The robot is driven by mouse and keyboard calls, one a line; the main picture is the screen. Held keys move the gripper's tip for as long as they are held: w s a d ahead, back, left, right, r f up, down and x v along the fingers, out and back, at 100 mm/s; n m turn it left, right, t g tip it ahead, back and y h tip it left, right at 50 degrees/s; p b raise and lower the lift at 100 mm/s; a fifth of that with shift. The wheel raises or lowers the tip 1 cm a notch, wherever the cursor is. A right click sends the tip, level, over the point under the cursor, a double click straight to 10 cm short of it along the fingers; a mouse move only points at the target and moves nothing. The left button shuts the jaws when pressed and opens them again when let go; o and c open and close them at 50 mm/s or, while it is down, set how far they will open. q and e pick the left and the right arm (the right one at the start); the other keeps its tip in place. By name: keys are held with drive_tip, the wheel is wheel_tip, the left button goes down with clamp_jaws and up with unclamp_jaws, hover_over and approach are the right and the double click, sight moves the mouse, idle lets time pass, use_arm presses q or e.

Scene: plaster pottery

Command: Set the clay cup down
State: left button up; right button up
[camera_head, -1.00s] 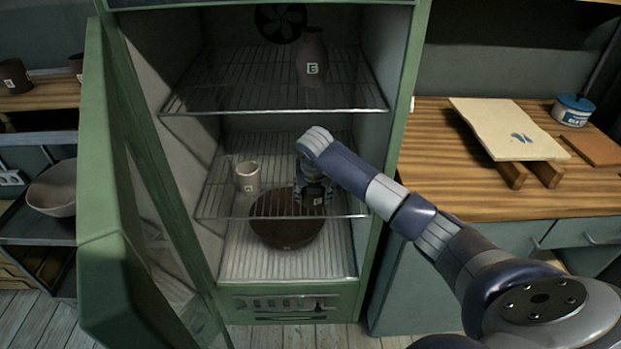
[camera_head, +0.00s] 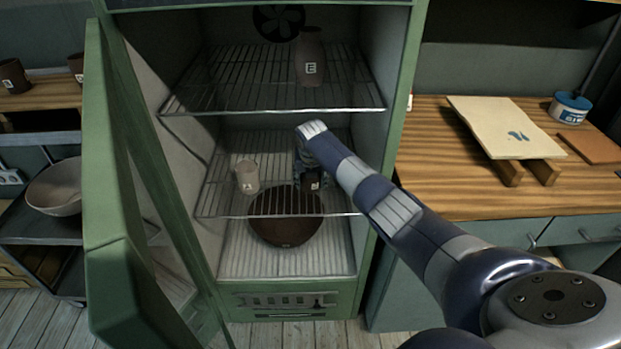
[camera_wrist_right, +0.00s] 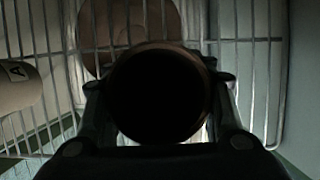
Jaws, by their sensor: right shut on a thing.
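My right gripper (camera_head: 309,178) is inside the open green cabinet, over the right part of the middle wire shelf (camera_head: 222,206). It is shut on a dark clay cup (camera_head: 314,185) with a pale label. In the right wrist view the cup (camera_wrist_right: 160,92) sits between both fingers, its round dark opening facing the camera. The wire shelf (camera_wrist_right: 262,60) shows beyond it. I cannot tell whether the cup's base touches the wires. My left gripper is not in view.
A pale cup (camera_head: 247,177) marked A stands left on the same shelf; it also shows in the wrist view (camera_wrist_right: 18,88). A large brown bowl (camera_head: 285,232) sits below. A bottle (camera_head: 311,58) stands on the upper shelf (camera_head: 215,85). The cabinet door (camera_head: 112,190) is open left.

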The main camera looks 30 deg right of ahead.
drive_tip(key=shift+f, duration=0.15)
drive_tip(key=o, duration=1.2)
drive_tip(key=shift+f, duration=0.15)
drive_tip(key=shift+r, duration=0.45)
drive_tip(key=shift+v, duration=1.05)
drive_tip(key=s+a, duration=0.2)
drive_tip(key=s, duration=0.1)
drive_tip(key=s+a, duration=0.2)
drive_tip(key=s, duration=0.2)
drive_tip(key=s+a, duration=0.2)
drive_tip(key=s, duration=0.1)
drive_tip(key=shift+s+a+r+b, duration=0.15)
drive_tip(key=shift+s+a+b, duration=0.05)
drive_tip(key=shift+s+b, duration=0.15)
